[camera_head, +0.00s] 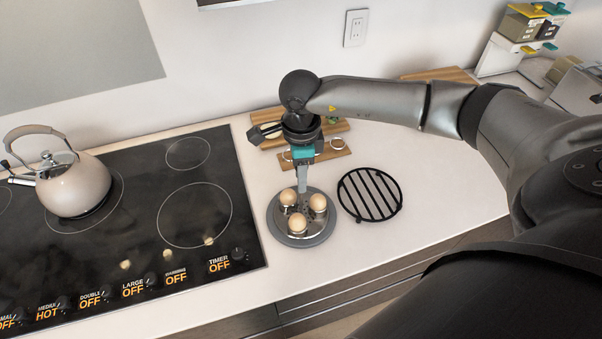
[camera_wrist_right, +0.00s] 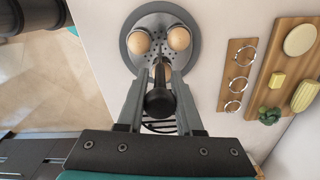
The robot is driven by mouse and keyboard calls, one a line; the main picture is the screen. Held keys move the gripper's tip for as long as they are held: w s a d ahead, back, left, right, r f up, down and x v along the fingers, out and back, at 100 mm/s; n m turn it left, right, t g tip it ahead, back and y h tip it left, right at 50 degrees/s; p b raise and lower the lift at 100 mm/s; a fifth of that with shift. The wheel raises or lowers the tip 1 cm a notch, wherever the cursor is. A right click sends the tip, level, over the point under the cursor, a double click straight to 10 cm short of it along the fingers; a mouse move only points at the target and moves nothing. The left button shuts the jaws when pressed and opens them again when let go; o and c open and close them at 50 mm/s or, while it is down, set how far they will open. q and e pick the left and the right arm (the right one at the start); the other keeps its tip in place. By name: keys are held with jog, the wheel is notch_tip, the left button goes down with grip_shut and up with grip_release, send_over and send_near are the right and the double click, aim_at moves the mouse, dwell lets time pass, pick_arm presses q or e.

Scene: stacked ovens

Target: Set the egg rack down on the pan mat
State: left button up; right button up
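The egg rack (camera_head: 297,211) is a small round metal plate with holes, carrying three pale brown eggs. It is over a round grey disc (camera_head: 301,241), and whether the two touch is not clear. A black round slatted mat (camera_head: 370,194) lies just right of the disc. My left gripper is not in view.
A black cooktop (camera_head: 130,225) with a kettle (camera_head: 75,183) lies to the left. Wooden boards (camera_head: 320,153) with rings and food pieces are behind the rack. Containers on a white stand (camera_head: 505,53) are at the back right. White counter (camera_head: 440,215) is clear right of the slatted mat.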

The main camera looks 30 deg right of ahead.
jog(key=o, duration=0.4)
jog(key=shift+o, duration=0.2)
jog(key=shift+r, duration=0.15)
notch_tip(320, 180, up, 12)
jog(key=shift+b, duration=0.65)
